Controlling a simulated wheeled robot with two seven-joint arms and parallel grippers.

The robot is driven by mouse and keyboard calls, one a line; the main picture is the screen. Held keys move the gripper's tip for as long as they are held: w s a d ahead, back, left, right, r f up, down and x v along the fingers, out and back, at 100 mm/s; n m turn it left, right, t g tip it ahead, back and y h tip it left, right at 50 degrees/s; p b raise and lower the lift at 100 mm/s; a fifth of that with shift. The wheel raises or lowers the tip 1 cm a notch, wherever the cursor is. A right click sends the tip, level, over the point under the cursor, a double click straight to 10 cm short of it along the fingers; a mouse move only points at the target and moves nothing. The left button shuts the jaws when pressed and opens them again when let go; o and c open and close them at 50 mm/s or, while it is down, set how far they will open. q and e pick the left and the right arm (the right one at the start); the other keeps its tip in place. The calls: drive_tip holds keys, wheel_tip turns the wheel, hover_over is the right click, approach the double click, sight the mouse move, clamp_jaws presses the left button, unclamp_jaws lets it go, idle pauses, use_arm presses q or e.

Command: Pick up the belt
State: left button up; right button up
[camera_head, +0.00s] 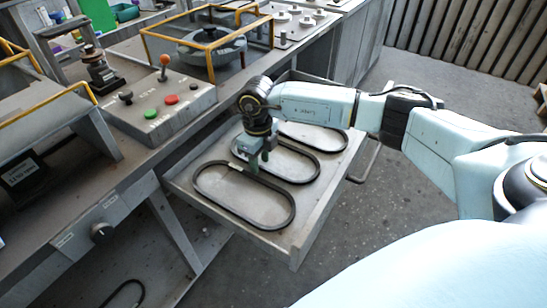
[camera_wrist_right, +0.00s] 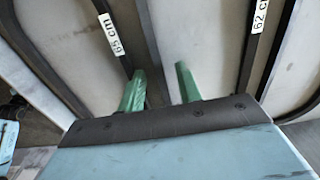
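Three black oval belts lie flat in a pulled-out grey drawer (camera_head: 316,217): a near belt (camera_head: 293,212), a middle belt (camera_head: 318,172) and a far belt (camera_head: 347,146). My right gripper (camera_head: 256,168) points down between the near and middle belts, low over the drawer. In the wrist view its green fingers (camera_wrist_right: 160,68) are apart, with a dark strip running between them. I cannot tell whether they touch it. A belt strand labelled "65 cm" (camera_wrist_right: 110,33) passes by the left finger; another labelled "62 cm" (camera_wrist_right: 259,17) lies to the right. My left gripper is not in view.
A control box (camera_head: 160,105) with green and red buttons and an orange-topped lever stands on the bench left of the drawer. Yellow guard rails (camera_head: 210,50) rise behind it. Another dark loop (camera_head: 123,294) lies low at the bottom left.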

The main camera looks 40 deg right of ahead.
use_arm(q)
drive_tip(key=shift+w+r, duration=0.1)
use_arm(e)
drive_tip(key=shift+f, duration=0.25)
clamp_jaws()
